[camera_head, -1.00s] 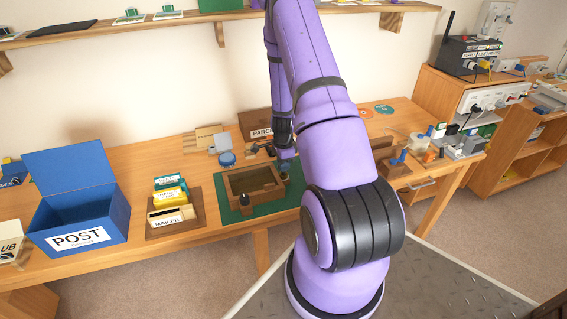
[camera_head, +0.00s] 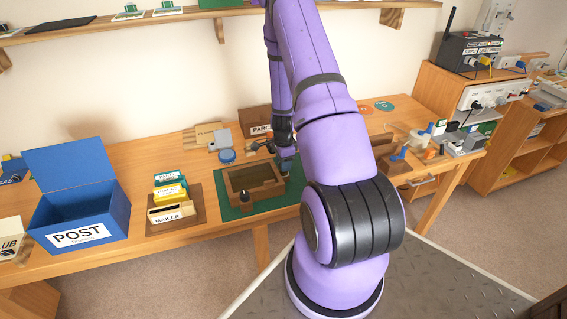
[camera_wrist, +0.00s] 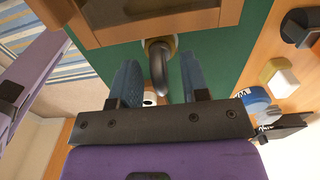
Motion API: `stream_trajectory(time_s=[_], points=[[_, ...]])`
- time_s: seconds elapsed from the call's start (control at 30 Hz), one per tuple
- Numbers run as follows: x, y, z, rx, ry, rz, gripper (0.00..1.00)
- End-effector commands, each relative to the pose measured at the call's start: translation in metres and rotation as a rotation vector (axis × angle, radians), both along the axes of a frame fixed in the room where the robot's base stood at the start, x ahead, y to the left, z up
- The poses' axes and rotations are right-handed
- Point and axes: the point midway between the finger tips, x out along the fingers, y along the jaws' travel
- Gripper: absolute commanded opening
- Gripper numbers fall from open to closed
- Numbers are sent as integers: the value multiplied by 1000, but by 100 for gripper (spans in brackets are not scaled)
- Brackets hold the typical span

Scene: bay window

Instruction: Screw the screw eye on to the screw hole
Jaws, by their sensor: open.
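A wooden frame (camera_head: 228,187) with a dark recess lies on a green mat (camera_head: 229,213); part of both shows in the wrist view. My gripper (camera_head: 286,165) is low at the frame's right side. In the wrist view its two blue fingers are apart, one on each side of a dark grey screw eye (camera_wrist: 159,68), seen nearly edge-on. The eye stands at a round brass-coloured piece (camera_wrist: 151,44) beside the frame's wooden edge. I cannot tell whether the fingers touch it, or how deep its thread sits. The screw hole is not visible.
A mail sorter (camera_head: 171,216) and a blue POST box (camera_head: 79,236) stand left of the mat. Behind are a blue round item (camera_head: 227,156) and a PARCEL box (camera_head: 255,120). Small blocks and tools crowd the right end of the table.

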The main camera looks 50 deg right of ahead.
Motion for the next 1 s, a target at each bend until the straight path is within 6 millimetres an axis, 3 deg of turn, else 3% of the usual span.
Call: stream_trajectory(time_s=[0.6,1.0], points=[[1,0,94,-2,-2,1,42],[0,0,105,0,0,0,42]])
